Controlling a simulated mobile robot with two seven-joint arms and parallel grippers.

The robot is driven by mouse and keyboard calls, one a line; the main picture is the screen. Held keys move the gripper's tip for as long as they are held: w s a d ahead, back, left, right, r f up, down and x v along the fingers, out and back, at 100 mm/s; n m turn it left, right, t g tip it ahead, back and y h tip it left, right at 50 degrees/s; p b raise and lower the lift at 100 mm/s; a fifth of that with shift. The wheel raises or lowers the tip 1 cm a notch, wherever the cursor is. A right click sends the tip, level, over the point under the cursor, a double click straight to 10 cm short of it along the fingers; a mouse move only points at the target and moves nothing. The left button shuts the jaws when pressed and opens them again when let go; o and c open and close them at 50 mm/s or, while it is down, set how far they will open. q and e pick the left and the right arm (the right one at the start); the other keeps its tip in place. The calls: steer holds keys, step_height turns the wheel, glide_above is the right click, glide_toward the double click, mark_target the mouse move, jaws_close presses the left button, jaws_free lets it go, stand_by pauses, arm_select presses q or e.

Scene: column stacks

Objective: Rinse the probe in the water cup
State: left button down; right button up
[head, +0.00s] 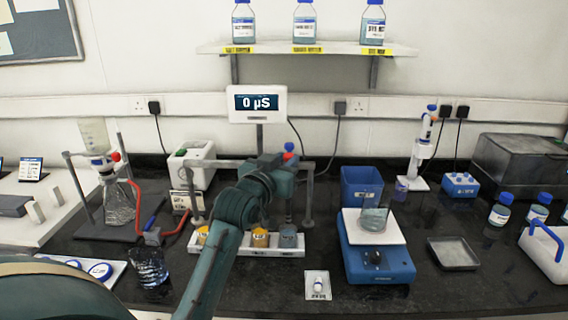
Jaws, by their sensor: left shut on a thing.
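My left gripper (288,174) is in the middle of the head view, shut on the probe (289,147). The probe has a blue and red top, and my gripper and wrist hide part of it. The probe looks upright, and its lower part is above or near the grey cup (288,238) at the right end of a white cup holder (272,252). I cannot tell whether its tip is inside that cup. Two yellowish cups (260,238) stand left of it. No readable label tells me which is the water cup. My right gripper is out of view.
A meter (257,103) reading 0 µS stands behind. A frame with grey posts (309,195) stands around the cup holder. A blue stirrer (375,262) with a beaker (374,217) is to the right. A dark glass vessel (151,268) is to the left.

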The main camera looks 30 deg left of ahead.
arm_select(q)
steer(key=c, duration=1.6)
jaws_free()
steer(key=shift+r, duration=0.4)
steer(key=o, duration=0.4)
steer(key=shift+f, duration=0.15)
steer(key=shift+s, duration=0.1)
steer(key=shift+s+d+f, duration=0.1)
steer(key=shift+s, duration=0.2)
steer(key=s, duration=0.4)
steer(key=s+d+b, duration=0.1)
steer(key=s, duration=0.3)
steer(key=s+d, duration=0.1)
steer(key=s, duration=0.3)
steer(key=shift+s, duration=0.1)
